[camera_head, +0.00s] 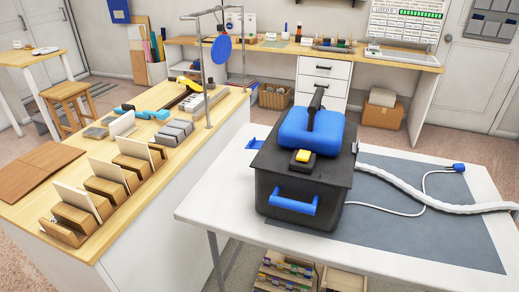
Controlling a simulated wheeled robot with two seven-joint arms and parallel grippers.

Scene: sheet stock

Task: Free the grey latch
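A black box (270,185) stands upright on the white table (215,205). A blue raised part (298,136) with a black upright handle (316,104) sits on its lid. A yellow block (303,155) on a black base is at the lid's front. A blue handle (293,200) is on the front wall, and another blue piece (255,143) juts out at the left. I cannot make out a grey latch on the box; its far sides are hidden. Neither of my grippers is in view.
A grey mat (420,215) lies under the box; a white hose (432,199) and a cable with a blue plug (458,168) cross it. The wooden bench (105,232) at left holds slotted wooden blocks (105,190), grey blocks (172,132) and a metal frame (207,85). The mat's front right is clear.

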